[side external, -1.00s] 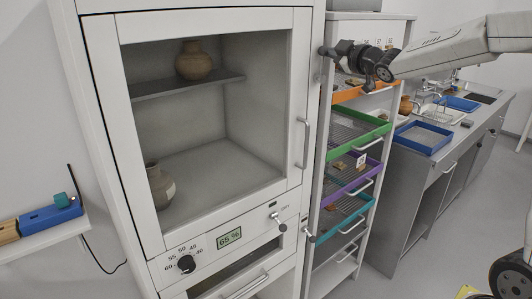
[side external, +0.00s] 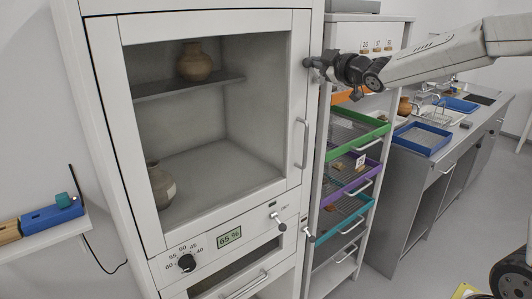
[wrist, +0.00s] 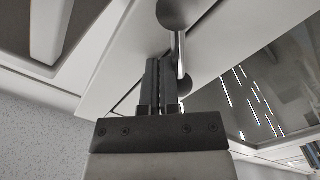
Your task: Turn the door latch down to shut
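The cabinet door (side external: 297,90) has a white frame around a large window and looks closed against the cabinet. My gripper (side external: 311,63) is at the upper right edge of the cabinet, close to its side. In the wrist view its two dark fingers (wrist: 159,65) are together, with no clear gap and nothing seen between them. The door latch (wrist: 181,55), a bright metal bar between two dark round ends, is just right of the fingertips. Whether they touch cannot be told. In the side view my gripper largely hides the latch.
A vertical door handle (side external: 303,144) is below my gripper. A rack with coloured trays, such as the green tray (side external: 357,130), stands close on the right. A small lever (side external: 277,222) and a black dial (side external: 187,263) are on the lower panel.

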